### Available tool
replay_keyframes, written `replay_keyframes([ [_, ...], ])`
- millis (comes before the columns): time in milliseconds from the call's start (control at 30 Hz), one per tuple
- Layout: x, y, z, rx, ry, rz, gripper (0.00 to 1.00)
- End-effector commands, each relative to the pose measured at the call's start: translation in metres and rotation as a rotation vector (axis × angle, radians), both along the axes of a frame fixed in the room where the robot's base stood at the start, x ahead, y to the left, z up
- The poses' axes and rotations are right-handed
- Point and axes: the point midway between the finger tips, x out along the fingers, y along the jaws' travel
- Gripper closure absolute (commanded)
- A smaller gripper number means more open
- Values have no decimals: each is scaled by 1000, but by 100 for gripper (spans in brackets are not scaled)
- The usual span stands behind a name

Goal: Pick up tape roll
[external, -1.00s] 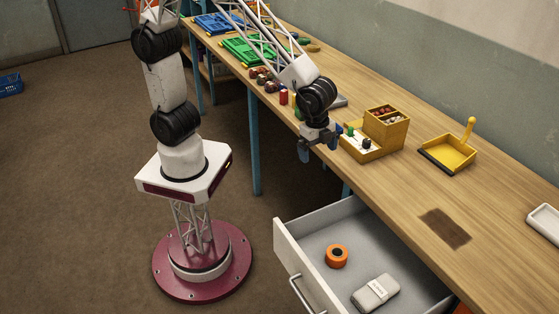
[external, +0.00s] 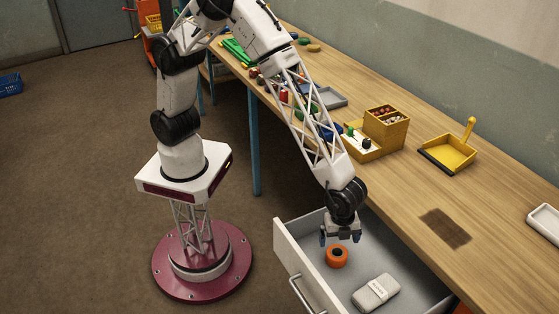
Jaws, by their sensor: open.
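The orange tape roll (external: 337,257) with a dark centre lies flat in the open drawer (external: 413,282) under the bench. My gripper (external: 339,240) points down over the drawer, just above and behind the tape roll in the picture. Its blue fingers are apart with nothing visible between them. The exact height over the roll is hard to tell.
The drawer front (external: 298,270) and the workbench (external: 400,190) edge bound the space. A yellow organiser (external: 385,128) and yellow dustpan (external: 450,150) stand on the bench.

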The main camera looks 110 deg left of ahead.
Motion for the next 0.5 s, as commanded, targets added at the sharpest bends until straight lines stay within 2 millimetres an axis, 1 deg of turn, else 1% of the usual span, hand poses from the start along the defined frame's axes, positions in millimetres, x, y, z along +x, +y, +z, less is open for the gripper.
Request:
replay_keyframes([
  [33,1,-3,-5,1,2,-8,0],
  [133,2,-7,-10,1,3,-18,0],
  [500,2,-7,-12,2,3,-19,0],
])
